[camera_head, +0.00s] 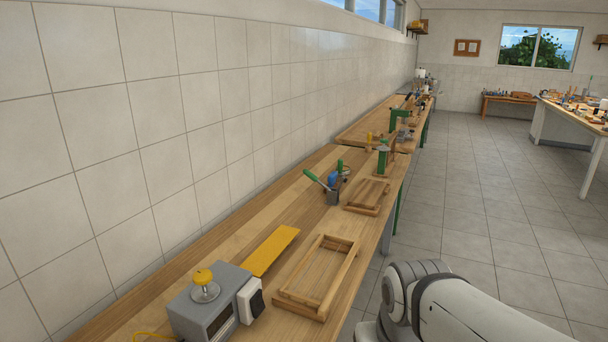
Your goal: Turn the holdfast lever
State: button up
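I cannot tell for sure which thing is the holdfast lever. A green upright fitting (382,159) stands near the front edge of the long wooden bench, and a larger green fitting (394,124) stands farther along it. Either may be the holdfast, but its lever is too small to make out. A grey holder (332,196) nearer to me has green-handled tools in it, one sticking out to the left. My gripper is not in view. Only a white part of my arm shows at the bottom right, beside the bench.
The wooden bench (225,232) runs along the tiled wall. On it are a grey box with a yellow knob (204,280), a yellow sheet (270,250) and wooden frames (346,246) (385,187). The tiled floor (480,215) to the right is open. Another worktable (565,110) stands far right.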

aim_at(307, 172)
jog(key=z, duration=1.8)
jog(key=i, duration=2.05)
jog(key=u, duration=3.25)
jog(key=i, duration=0.95)
jog(key=z, duration=0.1)
